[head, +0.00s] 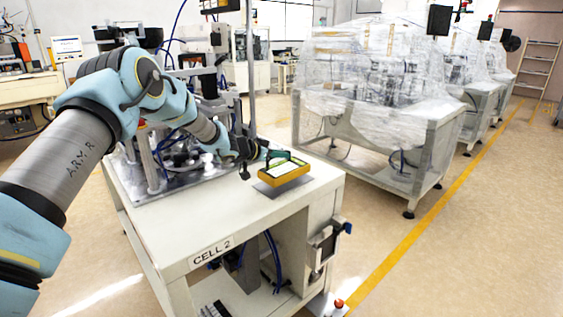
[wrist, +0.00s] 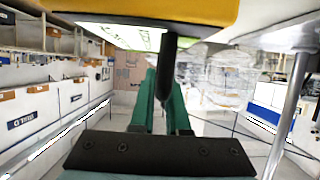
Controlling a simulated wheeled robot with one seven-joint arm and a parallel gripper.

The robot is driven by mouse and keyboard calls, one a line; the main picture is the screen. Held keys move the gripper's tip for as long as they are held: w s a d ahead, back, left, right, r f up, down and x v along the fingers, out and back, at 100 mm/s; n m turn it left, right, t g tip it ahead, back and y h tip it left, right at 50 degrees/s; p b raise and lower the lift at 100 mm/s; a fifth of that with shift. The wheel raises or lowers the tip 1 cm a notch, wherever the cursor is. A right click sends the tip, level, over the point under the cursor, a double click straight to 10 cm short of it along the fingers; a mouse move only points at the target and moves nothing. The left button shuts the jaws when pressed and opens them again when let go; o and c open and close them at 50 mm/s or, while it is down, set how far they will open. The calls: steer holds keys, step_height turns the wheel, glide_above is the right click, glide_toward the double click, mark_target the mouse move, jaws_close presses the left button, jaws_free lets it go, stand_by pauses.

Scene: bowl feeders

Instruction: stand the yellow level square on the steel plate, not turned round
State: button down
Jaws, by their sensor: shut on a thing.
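The yellow level (head: 285,174) is a flat block with a pale top face, near the right corner of the white table. The steel plate (head: 267,190) shows as a thin grey sheet under and in front of it. I cannot tell whether the level touches the plate or hangs just above it. My gripper (head: 275,155) reaches in from the left with green fingers. In the wrist view my gripper (wrist: 167,75) is shut on a dark upright part next to the yellow level (wrist: 190,10), whose pale green-lit face shows at the top.
The white CELL 2 table (head: 250,222) carries a metal fixture (head: 175,180) left of the level. A vertical metal post (head: 251,75) stands behind my gripper. A plastic-wrapped machine (head: 375,80) stands beyond an aisle. The table front is clear.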

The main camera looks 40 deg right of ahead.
steer(key=shift+f, duration=1.15)
steer(key=shift+f, duration=0.15)
steer(key=c, duration=0.9)
jaws_free()
steer(key=shift+f, duration=0.1)
steer(key=shift+w+a+r, duration=0.1)
steer(key=shift+a+r, duration=0.1)
steer(key=b+v, duration=0.2)
steer(key=v, duration=0.9)
steer(key=shift+a+r, duration=0.2)
steer(key=shift+a, duration=0.1)
